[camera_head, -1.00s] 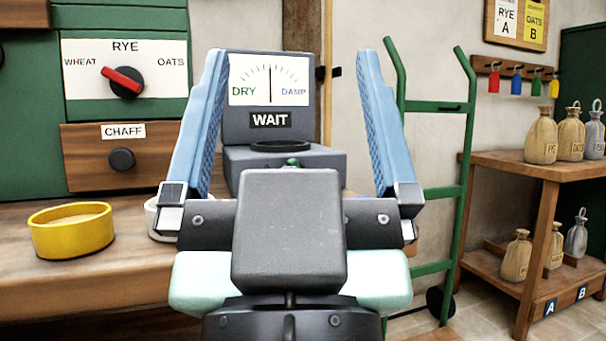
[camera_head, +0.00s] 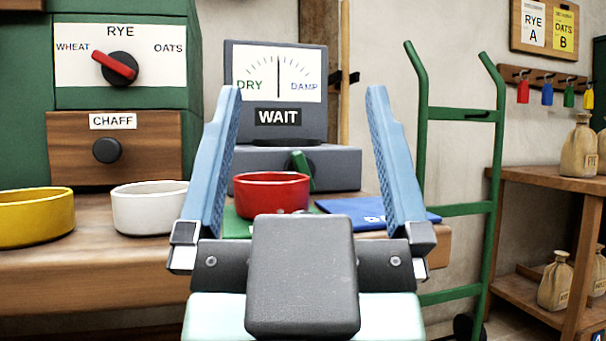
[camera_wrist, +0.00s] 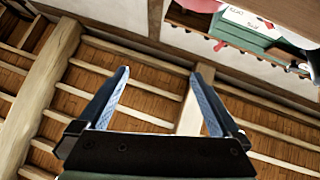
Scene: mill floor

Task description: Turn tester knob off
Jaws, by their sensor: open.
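The grey tester (camera_head: 345,164) stands at the back of the bench. Its dial (camera_head: 277,75) has the needle upright between DRY and DAMP, above a WAIT sign (camera_head: 278,117). The green tester knob (camera_head: 303,168) is on its front face, tilted, its lower part beside the red bowl's rim. My gripper (camera_head: 302,95) is open and empty in the head view, its blue fingers raised on either side of the tester and nearer to the camera. In the wrist view my open gripper (camera_wrist: 158,75) points at a beamed ceiling; the tester does not show there.
A red bowl (camera_head: 270,195) stands in front of the tester, with white (camera_head: 148,208) and yellow (camera_head: 36,218) bowls to its left. A blue mat (camera_head: 365,213) lies at right. A green hand truck (camera_head: 424,160) and a shelf (camera_head: 550,180) with sacks stand further right.

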